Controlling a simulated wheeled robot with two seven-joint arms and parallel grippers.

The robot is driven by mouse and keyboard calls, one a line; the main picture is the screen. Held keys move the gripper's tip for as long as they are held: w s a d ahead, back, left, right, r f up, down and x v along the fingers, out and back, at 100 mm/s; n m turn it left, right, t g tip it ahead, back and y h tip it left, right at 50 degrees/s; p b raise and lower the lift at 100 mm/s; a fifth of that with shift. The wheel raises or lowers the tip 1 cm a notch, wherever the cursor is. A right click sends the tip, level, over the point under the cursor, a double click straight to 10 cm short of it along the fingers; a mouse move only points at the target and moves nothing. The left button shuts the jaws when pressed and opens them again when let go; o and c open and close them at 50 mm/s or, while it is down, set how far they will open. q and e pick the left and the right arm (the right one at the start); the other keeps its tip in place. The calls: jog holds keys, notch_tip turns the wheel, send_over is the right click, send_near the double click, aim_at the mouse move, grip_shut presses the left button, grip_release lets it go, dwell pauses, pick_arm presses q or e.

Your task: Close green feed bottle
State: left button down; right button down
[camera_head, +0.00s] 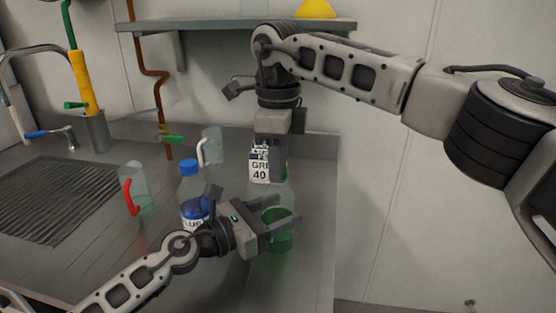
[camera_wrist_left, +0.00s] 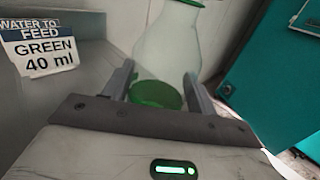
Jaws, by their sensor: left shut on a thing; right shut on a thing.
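The green feed bottle (camera_head: 278,241) is see-through with green liquid at its bottom and stands upright at the counter's right side. In the left wrist view the bottle (camera_wrist_left: 168,48) stands between my fingers, its top cut off by the frame. My left gripper (camera_head: 284,214) is shut around its body from the left; it also shows in the left wrist view (camera_wrist_left: 158,78). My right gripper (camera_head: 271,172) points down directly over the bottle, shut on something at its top. The cap and bottle mouth are hidden, so I cannot tell how the cap sits.
A blue-capped bottle (camera_head: 189,187) stands left of my left gripper. A red-handled cup (camera_head: 138,185) and a white-handled cup (camera_head: 212,146) stand nearby. A label card (camera_head: 259,170) reading GREEN 40 is behind my right gripper. A shelf (camera_head: 225,25) hangs above; a ribbed drainboard (camera_head: 55,200) lies left.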

jog(key=c, duration=1)
grip_release()
jog(key=shift+c, duration=0.2)
notch_tip(320, 180, up, 12)
pick_arm(q)
jog(key=shift+c, duration=1.9)
grip_release()
